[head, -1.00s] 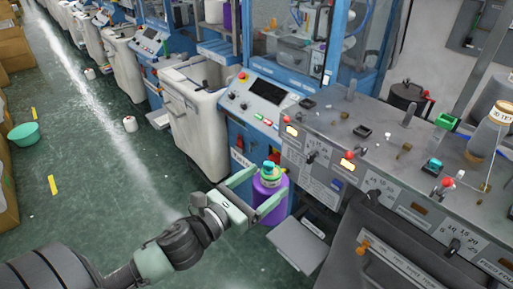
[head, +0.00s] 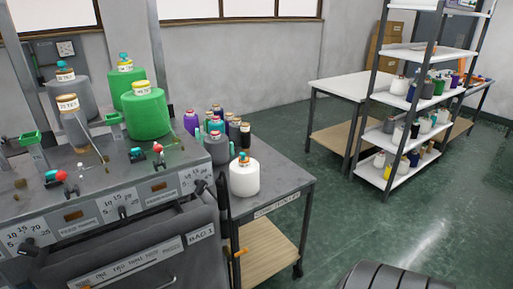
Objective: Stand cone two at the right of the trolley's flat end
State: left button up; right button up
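The trolley's grey flat top (head: 284,176) stands right of the machine, with a label on its front edge. A white cone (head: 244,178) stands upright near its front left. A dark grey cone (head: 216,150) stands just behind it. Several smaller cones, including a purple one (head: 191,123) and a black one (head: 245,136), stand in a group farther back. I cannot tell which cone is cone two. The right part of the top is bare. Neither gripper shows; a dark ribbed arm part of mine is at the bottom right.
The knitting machine (head: 85,215) fills the left, with green cones (head: 146,114) and grey cones on top. A shelf rack (head: 405,97) with many cones and a white-topped table (head: 350,90) stand at the back right. Green floor (head: 350,220) between is clear.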

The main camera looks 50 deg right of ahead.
aim_at(280, 174)
jog(key=k+z, duration=0.15)
jog(key=z, duration=0.2)
jog(key=k+z, duration=0.1)
jog(key=z, duration=0.2)
jog(key=k+l+z, duration=0.15)
jog(key=z, duration=0.2)
jog(key=i+l+z, duration=0.35)
jog(key=i+l, duration=0.25)
jog(key=i+l+z, duration=0.4)
jog(key=i, duration=0.25)
jog(key=i+l, duration=0.2)
jog(key=i, duration=0.15)
